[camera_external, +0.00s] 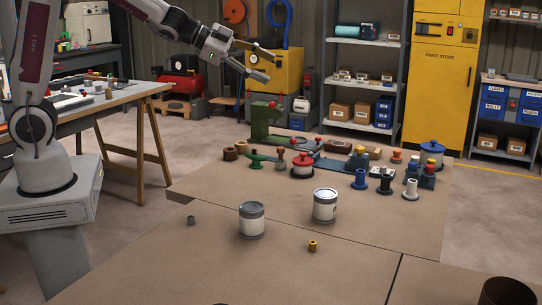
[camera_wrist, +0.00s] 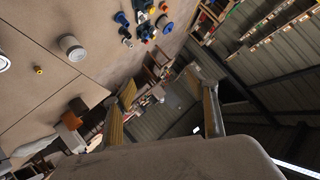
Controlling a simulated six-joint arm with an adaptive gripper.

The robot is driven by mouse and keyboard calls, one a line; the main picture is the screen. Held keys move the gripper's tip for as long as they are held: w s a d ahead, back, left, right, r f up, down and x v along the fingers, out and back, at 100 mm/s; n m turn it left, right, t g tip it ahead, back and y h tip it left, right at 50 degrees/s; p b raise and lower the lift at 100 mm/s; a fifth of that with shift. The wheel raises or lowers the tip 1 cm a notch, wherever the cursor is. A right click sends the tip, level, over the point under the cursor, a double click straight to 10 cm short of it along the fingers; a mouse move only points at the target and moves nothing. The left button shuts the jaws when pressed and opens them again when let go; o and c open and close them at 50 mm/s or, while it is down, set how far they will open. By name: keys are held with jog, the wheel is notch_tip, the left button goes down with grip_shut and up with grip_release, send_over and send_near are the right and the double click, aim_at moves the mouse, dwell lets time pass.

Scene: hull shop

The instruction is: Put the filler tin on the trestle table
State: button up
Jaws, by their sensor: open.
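Two white tins with grey lids stand upright on the brown work surface: one nearer tin (camera_external: 251,220) and one a little right and farther back (camera_external: 325,206). I cannot tell from the labels which is the filler tin. In the wrist view one tin (camera_wrist: 73,48) is at upper left and another (camera_wrist: 4,62) is cut by the left edge. The trestle table (camera_external: 120,98), with wooden legs, stands at left behind my arm's base. My gripper (camera_external: 275,71) is open and empty, raised high above the surface and apart from the tins. Its fingers also show in the wrist view (camera_wrist: 162,85).
Small spools, a red-lidded pot (camera_external: 302,166) and a blue-lidded tin (camera_external: 432,153) crowd the back of the surface. Tools and small items occupy the trestle table, with some bare patches.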

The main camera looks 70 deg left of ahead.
jog(key=s+a+r+n+g+y, duration=0.1)
jog(key=s+a+r+n+y, duration=0.15)
jog(key=s, duration=0.55)
jog(key=s+a+r+n+g+y, duration=0.1)
jog(key=s+a+n+y, duration=0.2)
jog(key=s, duration=0.5)
jog(key=s+d+f+n+g+h, duration=0.1)
jog(key=s+d+f, duration=0.1)
jog(key=s, duration=0.5)
jog(key=s+d+f+n+g+h, duration=0.1)
jog(key=s+d+f+g, duration=0.1)
jog(key=s, duration=0.6)
jog(key=s+d+f+n+g+h, duration=0.1)
jog(key=s+d+f, duration=0.2)
jog(key=s, duration=0.5)
jog(key=shift+n+g, duration=0.35)
jog(key=shift+g, duration=0.05)
